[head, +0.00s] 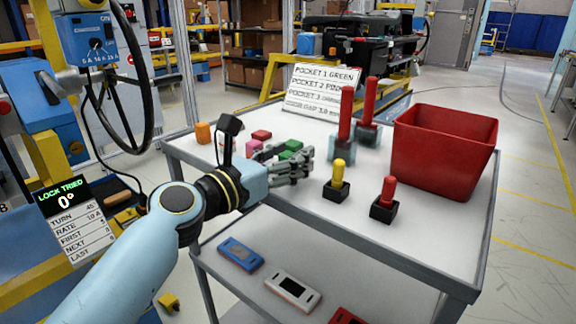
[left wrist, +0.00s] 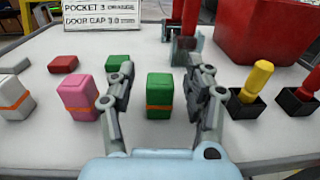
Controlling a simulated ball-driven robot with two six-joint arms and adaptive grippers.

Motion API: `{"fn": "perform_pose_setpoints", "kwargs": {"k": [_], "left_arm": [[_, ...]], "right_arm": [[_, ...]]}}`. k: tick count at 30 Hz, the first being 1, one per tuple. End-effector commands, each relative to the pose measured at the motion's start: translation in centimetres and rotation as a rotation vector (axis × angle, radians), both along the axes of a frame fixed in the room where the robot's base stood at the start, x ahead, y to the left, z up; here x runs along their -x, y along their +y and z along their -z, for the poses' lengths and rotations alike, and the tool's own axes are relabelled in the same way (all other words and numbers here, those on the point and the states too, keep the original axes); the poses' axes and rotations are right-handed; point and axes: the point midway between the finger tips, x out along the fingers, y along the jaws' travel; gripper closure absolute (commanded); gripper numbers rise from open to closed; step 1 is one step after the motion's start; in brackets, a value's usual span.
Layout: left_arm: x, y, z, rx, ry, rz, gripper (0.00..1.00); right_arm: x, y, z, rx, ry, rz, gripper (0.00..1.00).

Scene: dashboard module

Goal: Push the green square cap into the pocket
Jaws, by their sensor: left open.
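In the left wrist view, a green block with an orange band (left wrist: 159,96) stands upright on the white table, between and just beyond the two fingers. My left gripper (left wrist: 165,82) is open and holds nothing. A second, plain green block (left wrist: 117,62) lies farther back to the left. In the head view, green pieces (head: 293,145) show just behind my left gripper (head: 306,165), partly hidden by it. I cannot tell which green piece is the cap. The pocket cannot be made out. My right gripper is out of view.
Pink (left wrist: 79,97), white (left wrist: 17,97) and red (left wrist: 62,63) blocks stand to the left. To the right are a yellow-handled tool (head: 338,180), a red-handled tool (head: 386,198) and a red bin (head: 440,152). A sign (head: 318,90) stands behind. The table's front is clear.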

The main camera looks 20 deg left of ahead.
Motion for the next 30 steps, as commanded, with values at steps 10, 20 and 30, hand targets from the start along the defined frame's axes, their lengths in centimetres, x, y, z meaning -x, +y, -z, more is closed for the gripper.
{"fn": "perform_pose_setpoints", "kwargs": {"k": [10,20,30], "left_arm": [[0.0,0.0,0.0,0.0,0.001,0.0,0.72],[0.0,0.0,0.0,0.0,0.001,-0.001,0.96],[0.0,0.0,-2.2,-0.001,-0.003,0.0,0.96]], "right_arm": [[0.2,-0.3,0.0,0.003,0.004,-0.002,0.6],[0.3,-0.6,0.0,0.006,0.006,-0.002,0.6],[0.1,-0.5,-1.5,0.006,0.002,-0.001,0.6]]}}
